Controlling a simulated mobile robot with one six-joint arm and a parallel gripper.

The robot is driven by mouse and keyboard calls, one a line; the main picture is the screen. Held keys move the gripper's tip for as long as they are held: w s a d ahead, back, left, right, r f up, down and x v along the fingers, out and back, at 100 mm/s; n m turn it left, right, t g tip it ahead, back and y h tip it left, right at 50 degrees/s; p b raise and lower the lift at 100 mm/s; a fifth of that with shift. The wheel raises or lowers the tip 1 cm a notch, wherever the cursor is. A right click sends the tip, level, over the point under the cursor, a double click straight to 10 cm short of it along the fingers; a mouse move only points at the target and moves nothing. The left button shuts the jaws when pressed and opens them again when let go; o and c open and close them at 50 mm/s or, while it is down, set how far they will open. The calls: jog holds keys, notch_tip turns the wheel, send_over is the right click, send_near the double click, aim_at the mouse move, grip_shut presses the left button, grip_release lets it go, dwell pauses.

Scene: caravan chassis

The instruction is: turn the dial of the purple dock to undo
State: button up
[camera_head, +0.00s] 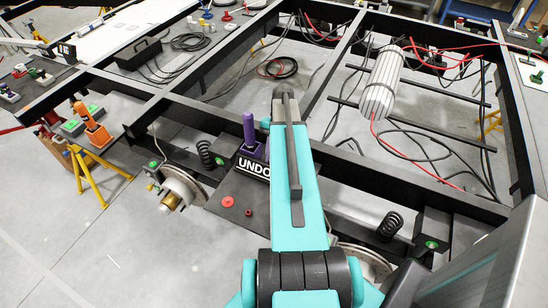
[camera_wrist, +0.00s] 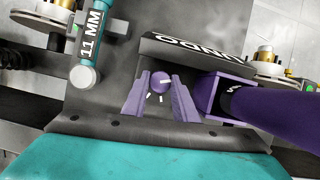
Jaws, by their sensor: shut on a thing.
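The purple dial (camera_wrist: 160,83) is a small round knob with a white line on it, set on a dark plate in the wrist view. My gripper (camera_wrist: 161,78) has its two lavender fingers on either side of the dial and is shut on it. White tick marks lie on the plate below the dial. The purple dock (camera_wrist: 206,98) is beside the fingers on the right, with a thick purple upright post in it. An UNDO sign (camera_wrist: 190,45) stands behind the dial, upside down. In the head view the purple dock (camera_head: 250,151) shows left of my arm, which hides the dial and gripper.
A teal tool marked 11 MM (camera_wrist: 91,40) stands left of the fingers. The purple post (camera_wrist: 270,115) crosses close on the right. In the head view, black chassis beams and a coil spring (camera_head: 205,154) surround the dock. A red knob (camera_head: 227,201) lies in front.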

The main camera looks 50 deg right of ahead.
jog(key=o, duration=0.8)
jog(key=shift+c, duration=0.2)
jog(key=shift+r, duration=0.1)
jog(key=p+v, duration=0.5)
jog(key=v, duration=0.2)
jog(key=shift+r, duration=0.15)
jog(key=shift+d, duration=0.1)
